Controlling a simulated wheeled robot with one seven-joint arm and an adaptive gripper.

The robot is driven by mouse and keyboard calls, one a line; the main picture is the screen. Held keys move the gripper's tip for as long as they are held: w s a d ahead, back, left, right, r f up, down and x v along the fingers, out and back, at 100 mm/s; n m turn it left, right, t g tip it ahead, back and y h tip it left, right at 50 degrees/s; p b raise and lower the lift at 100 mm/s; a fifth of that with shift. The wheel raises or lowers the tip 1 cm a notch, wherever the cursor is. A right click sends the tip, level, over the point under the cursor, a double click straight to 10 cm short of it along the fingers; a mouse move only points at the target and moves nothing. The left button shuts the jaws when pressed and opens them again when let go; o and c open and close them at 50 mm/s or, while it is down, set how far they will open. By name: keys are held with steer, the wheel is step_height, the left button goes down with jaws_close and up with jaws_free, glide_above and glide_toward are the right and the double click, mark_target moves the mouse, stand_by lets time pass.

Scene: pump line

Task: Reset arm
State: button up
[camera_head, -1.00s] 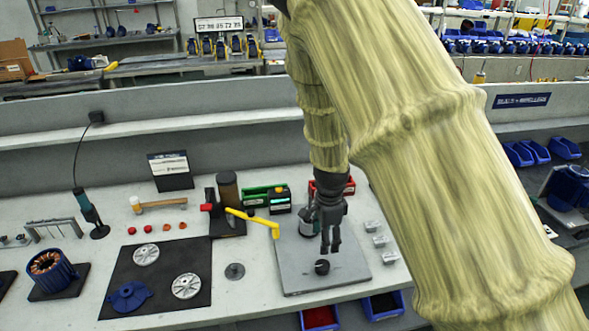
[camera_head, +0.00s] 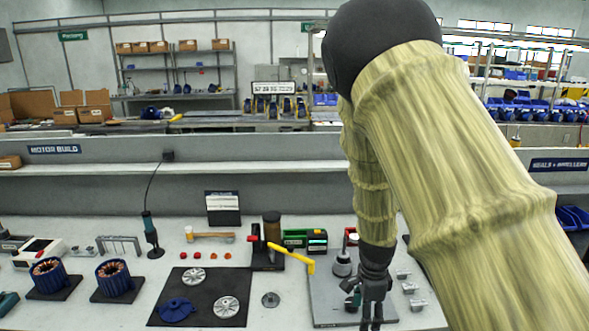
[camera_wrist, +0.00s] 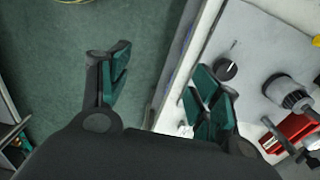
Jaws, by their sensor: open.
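My gripper (camera_head: 371,300) hangs at the end of my cloth-covered arm over the right part of the workbench in the head view. In the wrist view my gripper (camera_wrist: 160,90) has its two green-padded fingers spread wide, with nothing between them. The wrist view looks down past the bench's front edge onto the green floor (camera_wrist: 60,60). A grey plate (camera_wrist: 250,50) with a small black knob (camera_wrist: 226,69) lies beside the right finger. My arm hides part of the same plate (camera_head: 325,305) in the head view.
A black mat (camera_head: 172,290) holds metal discs (camera_head: 227,306) and a blue part (camera_head: 176,311). A yellow-handled tool (camera_head: 290,257), a hammer (camera_head: 209,236) and blue motor stators (camera_head: 113,277) stand on the bench. A grey-white fixture (camera_wrist: 289,95) and a red bin (camera_wrist: 295,132) are at right in the wrist view.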

steer(key=s+d+f+n+h+b, duration=0.1)
steer(key=s+d+f+n, duration=0.25)
steer(key=s+f, duration=0.55)
steer(key=s+d+f+n+h+b, duration=0.1)
steer(key=s+d+f+n, duration=0.25)
steer(key=s+f, duration=0.55)
steer(key=s+a+f+n+y, duration=0.1)
steer(key=s+f+n, duration=0.4)
steer(key=s, duration=0.4)
steer(key=s+a+f+n+y+b, duration=0.1)
steer(key=s+a+f+n, duration=0.1)
steer(key=s+f+n, duration=0.3)
steer(key=s+f, duration=0.2)
steer(key=s, duration=0.2)
steer(key=shift+s+a+b, duration=0.15)
steer(key=shift+b, duration=0.15)
